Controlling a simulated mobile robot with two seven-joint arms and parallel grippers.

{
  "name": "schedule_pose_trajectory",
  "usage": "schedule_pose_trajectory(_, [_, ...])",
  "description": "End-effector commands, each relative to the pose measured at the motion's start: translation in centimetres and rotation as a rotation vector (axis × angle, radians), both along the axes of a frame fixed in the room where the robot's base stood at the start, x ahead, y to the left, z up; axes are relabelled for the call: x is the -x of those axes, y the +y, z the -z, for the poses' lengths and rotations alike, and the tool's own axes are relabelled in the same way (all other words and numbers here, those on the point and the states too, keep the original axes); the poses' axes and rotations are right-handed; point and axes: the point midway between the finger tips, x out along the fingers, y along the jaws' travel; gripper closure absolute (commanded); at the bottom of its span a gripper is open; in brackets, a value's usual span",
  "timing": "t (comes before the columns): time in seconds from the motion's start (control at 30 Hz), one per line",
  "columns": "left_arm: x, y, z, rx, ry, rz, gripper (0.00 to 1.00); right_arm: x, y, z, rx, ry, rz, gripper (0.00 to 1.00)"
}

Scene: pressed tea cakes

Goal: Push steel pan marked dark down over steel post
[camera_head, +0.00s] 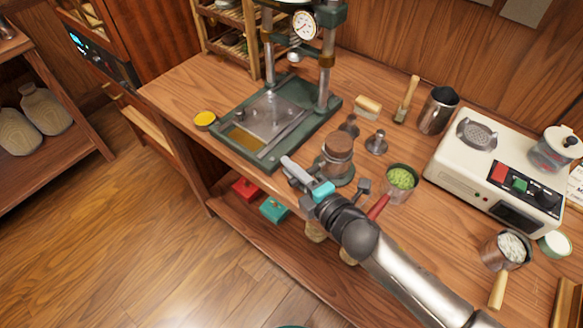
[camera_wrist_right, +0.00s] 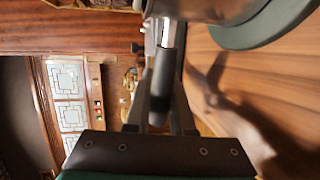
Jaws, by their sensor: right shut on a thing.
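A steel pan (camera_head: 335,166) with a brown top stands over a round green base (camera_head: 345,182) near the table's front edge. It looks roughly upright, but its mark is not readable. My right gripper (camera_head: 297,172) is at the near left side of the pan. In the right wrist view my right gripper (camera_wrist_right: 165,75) is shut on a dark grey handle, and the steel pan (camera_wrist_right: 215,8) and green base (camera_wrist_right: 262,25) show at the top. A steel post under the pan is hidden, so I cannot tell how far down the pan sits. My left gripper is not in view.
A green press (camera_head: 270,165) stands to the left. A cream appliance (camera_head: 490,170) is further right.

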Motion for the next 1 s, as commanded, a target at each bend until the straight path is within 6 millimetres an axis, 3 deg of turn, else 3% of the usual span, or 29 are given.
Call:
schedule_pose_trajectory(0.37, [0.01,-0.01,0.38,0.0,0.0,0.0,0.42,-0.02,-0.01,0.47,0.0,0.0,0.0,1.0])
schedule_pose_trajectory(0.4, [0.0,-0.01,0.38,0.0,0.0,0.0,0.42,-0.01,-0.01,0.49,0.0,0.0,0.0,0.78])
schedule_pose_trajectory(0.7, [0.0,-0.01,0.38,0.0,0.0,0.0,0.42,0.02,-0.01,0.51,0.001,0.001,0.0,0.44])
schedule_pose_trajectory(1.0, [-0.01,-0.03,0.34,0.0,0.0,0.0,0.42,0.19,-0.13,0.6,0.0,0.005,0.001,0.44])
